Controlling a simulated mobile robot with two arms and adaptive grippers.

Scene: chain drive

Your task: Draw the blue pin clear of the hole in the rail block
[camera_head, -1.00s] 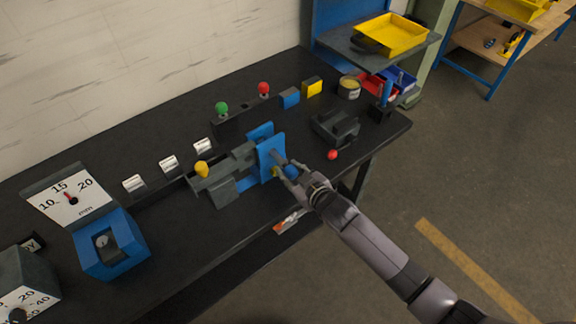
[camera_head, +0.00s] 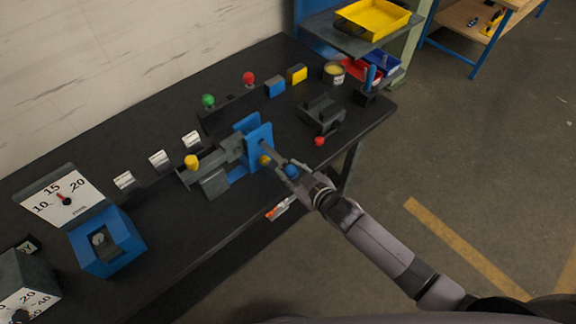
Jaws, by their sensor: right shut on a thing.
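My right gripper (camera_head: 281,167) is shut on the blue pin, whose round blue knob (camera_head: 291,171) shows by the fingers. The pin's shaft is hidden or too small to make out. The gripper is just right of an upright blue plate (camera_head: 259,146) on the grey mechanism (camera_head: 217,172), probably the rail block. A small yellow part (camera_head: 265,160) shows low by the plate. I cannot tell whether the pin's tip is still inside the hole. My left gripper is not in view.
A dark block (camera_head: 323,115) and a red ball (camera_head: 320,141) lie to the right. Green (camera_head: 208,100) and red (camera_head: 248,77) knobs stand behind.

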